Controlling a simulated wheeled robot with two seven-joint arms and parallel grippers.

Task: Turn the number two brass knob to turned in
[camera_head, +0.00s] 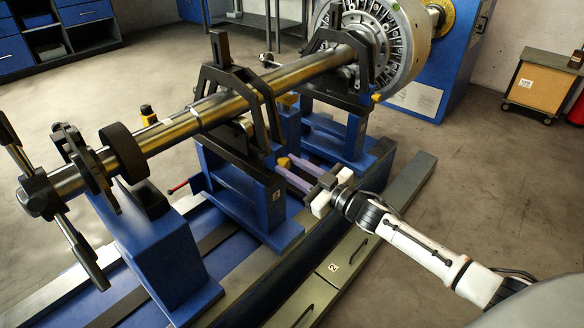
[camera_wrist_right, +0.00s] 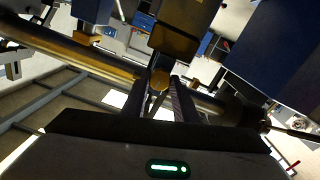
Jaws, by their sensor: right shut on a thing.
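The brass knob (camera_head: 283,162) sits low at the pedestal marked 2 (camera_head: 270,215), under the shaft. My right gripper (camera_head: 287,166) reaches in from the right, its two long purple-grey fingers pointing at the pedestal. Its fingertips are closed around the knob. In the right wrist view the knob (camera_wrist_right: 160,82) shows as a small yellow-brown round piece between the fingertips (camera_wrist_right: 162,86). The fingers hide part of the knob, and its turned position cannot be read. My left gripper is not in view.
The long steel shaft (camera_head: 240,100) and its black bearing frames (camera_head: 235,85) stand above my right gripper. The large rotor disc (camera_head: 375,45) is at the back. A drawer unit marked 2 (camera_head: 340,250) lies below my right arm.

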